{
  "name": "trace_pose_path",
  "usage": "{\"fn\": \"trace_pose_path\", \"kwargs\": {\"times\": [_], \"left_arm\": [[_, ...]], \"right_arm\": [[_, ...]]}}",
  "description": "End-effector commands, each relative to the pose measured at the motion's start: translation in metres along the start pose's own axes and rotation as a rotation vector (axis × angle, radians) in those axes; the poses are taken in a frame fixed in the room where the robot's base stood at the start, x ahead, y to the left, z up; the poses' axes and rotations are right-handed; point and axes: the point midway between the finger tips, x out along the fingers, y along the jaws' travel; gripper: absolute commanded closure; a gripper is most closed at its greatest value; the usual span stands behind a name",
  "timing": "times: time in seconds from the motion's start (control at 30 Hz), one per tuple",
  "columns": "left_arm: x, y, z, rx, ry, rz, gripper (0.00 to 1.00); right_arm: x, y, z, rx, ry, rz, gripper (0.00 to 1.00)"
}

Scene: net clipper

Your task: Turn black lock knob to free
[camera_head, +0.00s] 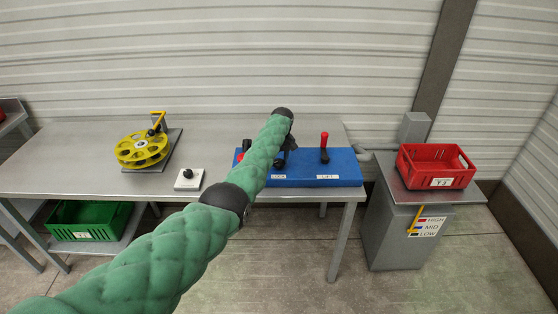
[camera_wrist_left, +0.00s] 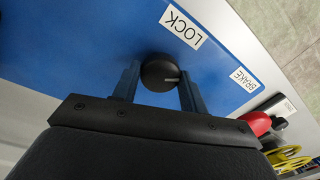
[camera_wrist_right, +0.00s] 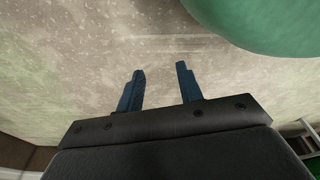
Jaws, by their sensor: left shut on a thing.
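In the head view my left gripper (camera_head: 283,154) is over the middle of the blue panel (camera_head: 345,168), and the arm hides part of that panel. My right gripper (camera_wrist_right: 160,75) is open and empty above the floor.
A red-handled lever (camera_head: 324,147) stands right of the left gripper. A BRAKE label (camera_wrist_left: 243,78) and a red knob (camera_wrist_left: 257,122) are near. The table (camera_head: 90,145) also holds a yellow reel (camera_head: 142,150) and a white box (camera_head: 188,181). A red crate (camera_head: 437,166) stands right.

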Motion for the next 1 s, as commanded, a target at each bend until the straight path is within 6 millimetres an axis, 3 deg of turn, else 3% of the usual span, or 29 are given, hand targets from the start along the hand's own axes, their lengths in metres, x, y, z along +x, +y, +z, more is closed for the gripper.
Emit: {"fn": "trace_pose_path", "kwargs": {"times": [0.27, 0.3, 0.4, 0.77, 1.0], "left_arm": [[-0.002, 0.0, -0.001, 0.0, 0.003, 0.002, 0.8], [-0.002, 0.0, -0.001, 0.0, 0.003, 0.002, 0.55], [-0.002, 0.0, -0.001, 0.0, 0.003, 0.002, 0.35], [-0.003, 0.0, 0.0, 0.001, 0.001, 0.001, 0.35], [-0.032, 0.001, -0.001, 0.001, 0.004, 0.003, 0.35]], "right_arm": [[0.0, 0.0, 0.0, 0.0, 0.0, 0.0, 0.64], [0.0, 0.0, -0.001, 0.0, 0.0, 0.0, 0.64], [0.0, 0.0, -0.001, 0.0, 0.001, 0.0, 0.64], [0.001, -0.002, -0.003, 0.002, 0.002, -0.002, 0.64], [0.002, -0.004, -0.018, 0.002, 0.009, -0.003, 0.64]]}}
